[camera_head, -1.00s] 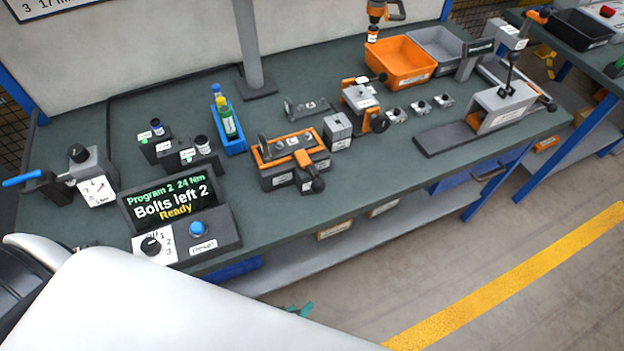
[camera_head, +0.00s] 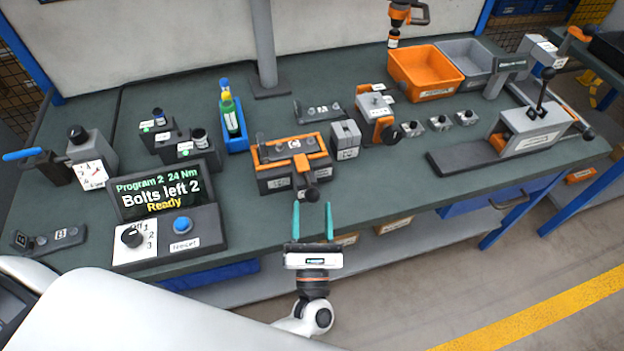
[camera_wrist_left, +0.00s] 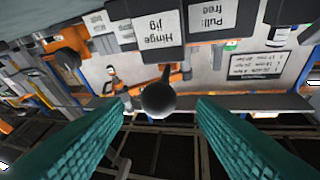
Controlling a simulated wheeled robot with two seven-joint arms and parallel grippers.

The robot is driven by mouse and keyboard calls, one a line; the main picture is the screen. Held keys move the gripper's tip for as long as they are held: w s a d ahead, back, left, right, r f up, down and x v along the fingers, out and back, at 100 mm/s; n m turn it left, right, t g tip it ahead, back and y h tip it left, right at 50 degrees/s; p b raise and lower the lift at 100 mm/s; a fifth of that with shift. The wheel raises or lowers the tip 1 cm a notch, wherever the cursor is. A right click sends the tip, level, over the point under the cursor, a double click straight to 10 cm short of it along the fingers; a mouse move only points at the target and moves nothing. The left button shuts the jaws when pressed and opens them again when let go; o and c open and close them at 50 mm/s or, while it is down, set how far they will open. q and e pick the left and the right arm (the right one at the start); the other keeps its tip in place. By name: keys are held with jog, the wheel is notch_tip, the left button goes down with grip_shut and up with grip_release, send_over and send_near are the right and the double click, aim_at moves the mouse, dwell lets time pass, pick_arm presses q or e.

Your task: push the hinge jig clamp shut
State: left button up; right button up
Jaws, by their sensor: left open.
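The hinge jig (camera_head: 290,178) is a dark block with an orange frame near the bench's front edge. A grey plate lies in its top. Its clamp lever ends in a dark round knob (camera_head: 312,194) that sticks out over the front side. My left gripper (camera_head: 313,206) has teal fingers, open and empty, just in front of the knob and pointing at the jig. In the left wrist view the knob (camera_wrist_left: 159,99) shows between the fingertips, below the "Hinge jig" label (camera_wrist_left: 157,28). I cannot tell whether a finger touches it. My right gripper is not in view.
A grey block (camera_head: 345,138) and an orange-and-grey fixture (camera_head: 376,112) stand right of the jig. A blue bottle tray (camera_head: 233,128) and a control box (camera_head: 168,232) stand left. The bench front between box and jig is clear.

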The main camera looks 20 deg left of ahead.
aim_at(313, 193)
pick_arm(q)
jog(key=p+x, duration=0.1)
jog(key=x, duration=0.4)
jog(key=shift+w+a+r+p, duration=0.2)
jog(key=shift+w+p, duration=0.2)
jog(key=shift+w, duration=0.25)
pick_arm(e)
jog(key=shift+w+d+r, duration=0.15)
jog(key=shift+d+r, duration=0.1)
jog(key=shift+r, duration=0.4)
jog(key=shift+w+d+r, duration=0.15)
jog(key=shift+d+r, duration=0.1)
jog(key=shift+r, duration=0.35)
pick_arm(q)
jog(key=shift+c, duration=0.2)
